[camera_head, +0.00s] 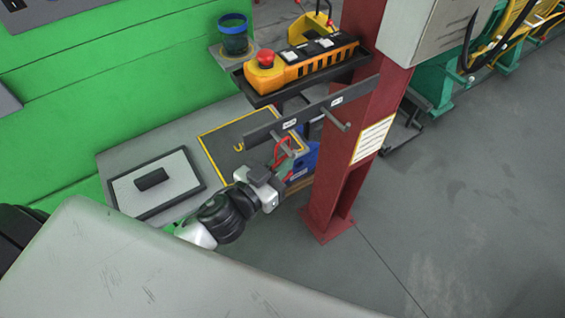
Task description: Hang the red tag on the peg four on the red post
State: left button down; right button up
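The red post (345,165) stands right of the middle. A dark peg rail (312,110) with small white labels is fixed to it. One peg (336,119) shows bare near the post; the label numbers are too small to read. A red, loop-like piece (282,149), perhaps the red tag, shows below the rail's left part. My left gripper (274,180) is just below this red piece, left of the post. Its fingertips are small and partly hidden, so I cannot tell whether it holds the red piece. My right gripper is not in view.
An orange control box (305,62) with a red button sits on a dark tray above the rail. A blue object (304,160) is close behind my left gripper. A framed white board (180,190) lies at left. Floor right of the post is clear.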

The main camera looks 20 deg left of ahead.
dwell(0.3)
pick_arm(q)
jog(key=c, duration=1.3)
grip_release()
jog(key=shift+o, duration=0.2)
jog(key=shift+s, duration=0.1)
jog(key=shift+s+f, duration=0.1)
jog(key=shift+s, duration=0.05)
jog(key=b+v, duration=0.3)
jog(key=v, duration=0.7)
jog(key=shift+a, duration=0.15)
